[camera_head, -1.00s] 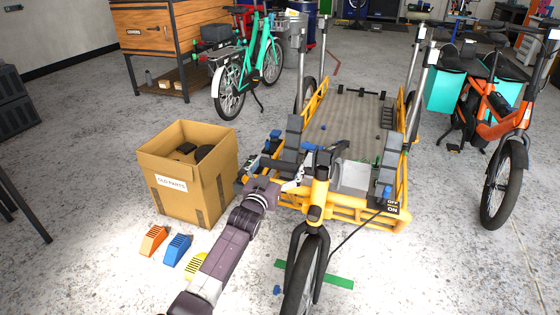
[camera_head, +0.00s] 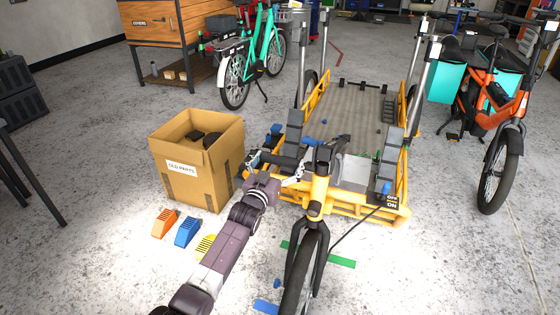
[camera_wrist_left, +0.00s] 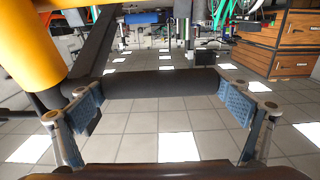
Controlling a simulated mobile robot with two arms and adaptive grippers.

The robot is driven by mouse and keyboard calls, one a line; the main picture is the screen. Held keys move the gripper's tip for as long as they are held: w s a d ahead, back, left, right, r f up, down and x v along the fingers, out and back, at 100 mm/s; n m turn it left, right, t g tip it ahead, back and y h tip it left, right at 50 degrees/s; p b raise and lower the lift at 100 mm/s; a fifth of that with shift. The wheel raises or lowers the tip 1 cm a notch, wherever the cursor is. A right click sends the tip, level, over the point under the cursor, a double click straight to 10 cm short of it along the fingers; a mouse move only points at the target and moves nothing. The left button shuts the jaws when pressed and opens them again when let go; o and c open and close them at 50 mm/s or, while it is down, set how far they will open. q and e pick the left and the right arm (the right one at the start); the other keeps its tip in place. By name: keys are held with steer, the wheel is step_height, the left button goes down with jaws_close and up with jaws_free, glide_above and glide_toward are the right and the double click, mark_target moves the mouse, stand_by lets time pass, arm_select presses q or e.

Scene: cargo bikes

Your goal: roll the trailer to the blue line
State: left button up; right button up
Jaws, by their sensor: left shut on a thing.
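The trailer is a yellow-framed cargo bike with a grey flat bed (camera_head: 350,112), and a single front wheel (camera_head: 300,278) under a yellow steering post (camera_head: 318,192). A short blue strip (camera_head: 265,307) lies on the floor at the bottom edge, left of the wheel; I take it for the blue line, only partly in view. My left gripper (camera_head: 287,172) is shut on the black handlebar grip at the left of the post. In the left wrist view the grip (camera_wrist_left: 160,83) lies crosswise between the blue-padded fingers (camera_wrist_left: 160,104). My right gripper is out of view.
A green strip (camera_head: 341,262) crosses the floor behind the front wheel. The OLD PARTS box (camera_head: 207,188) and orange, blue (camera_head: 187,232) and yellow wedges stand left, near my arm. An orange bike (camera_head: 497,130) stands right, a teal bike (camera_head: 238,80) behind. Floor at the lower right is clear.

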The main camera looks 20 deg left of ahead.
arm_select(q)
steer(key=o, duration=1.4)
steer(key=shift+r, duration=0.1)
steer(key=shift+s, duration=0.3)
steer(key=s, duration=1.1)
steer(key=shift+s+a, duration=0.2)
